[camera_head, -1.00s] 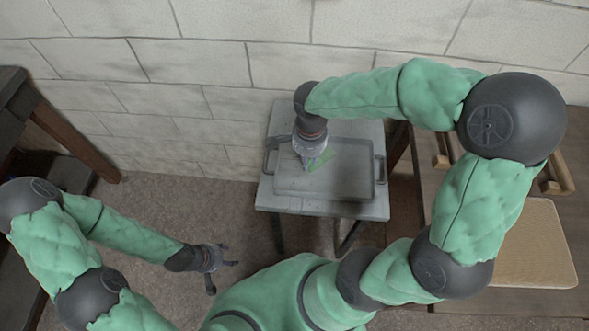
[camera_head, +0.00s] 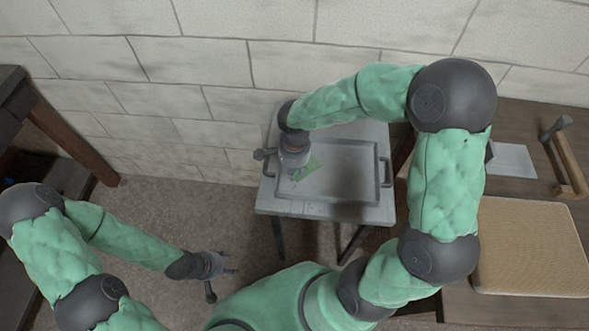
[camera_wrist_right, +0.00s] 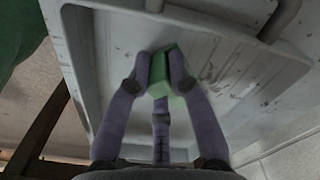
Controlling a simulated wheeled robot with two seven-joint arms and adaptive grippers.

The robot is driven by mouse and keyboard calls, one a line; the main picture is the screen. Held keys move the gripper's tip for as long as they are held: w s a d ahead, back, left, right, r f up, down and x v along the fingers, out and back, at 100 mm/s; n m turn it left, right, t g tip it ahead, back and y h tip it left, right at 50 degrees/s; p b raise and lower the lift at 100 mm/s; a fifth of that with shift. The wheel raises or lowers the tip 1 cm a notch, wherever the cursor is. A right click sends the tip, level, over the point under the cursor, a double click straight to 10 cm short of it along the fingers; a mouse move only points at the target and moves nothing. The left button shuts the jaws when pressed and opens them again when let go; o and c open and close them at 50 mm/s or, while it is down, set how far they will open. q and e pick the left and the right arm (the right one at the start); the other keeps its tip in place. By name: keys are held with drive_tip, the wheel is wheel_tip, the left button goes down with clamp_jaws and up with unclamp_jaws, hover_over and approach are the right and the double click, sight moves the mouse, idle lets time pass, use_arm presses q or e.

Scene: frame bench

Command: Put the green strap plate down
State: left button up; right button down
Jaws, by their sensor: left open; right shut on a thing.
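The green strap plate (camera_head: 309,168) is over the left part of the grey tray (camera_head: 345,192). My right gripper (camera_head: 297,176) is shut on it from above. In the right wrist view the green plate (camera_wrist_right: 165,68) sits between the purple-grey fingers of my right gripper (camera_wrist_right: 163,58), partly hidden by them. I cannot tell whether the plate touches the tray floor. My left gripper (camera_head: 228,268) is open and empty, low over the floor at the left, away from the tray.
The tray with side handles sits on a small grey table (camera_head: 300,206). A block wall (camera_head: 240,60) stands behind. At the right a wooden bench (camera_head: 520,120) holds a woven tan panel (camera_head: 530,245) and a wooden-handled tool (camera_head: 566,165). The tray's middle and right look clear.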

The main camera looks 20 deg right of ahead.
drive_tip(key=shift+f, duration=0.15)
drive_tip(key=c, duration=1.1)
unclamp_jaws()
drive_tip(key=shift+r, duration=0.35)
wheel_tip(320, 180, up, 12)
drive_tip(key=p, duration=0.4)
drive_tip(key=shift+f, duration=0.15)
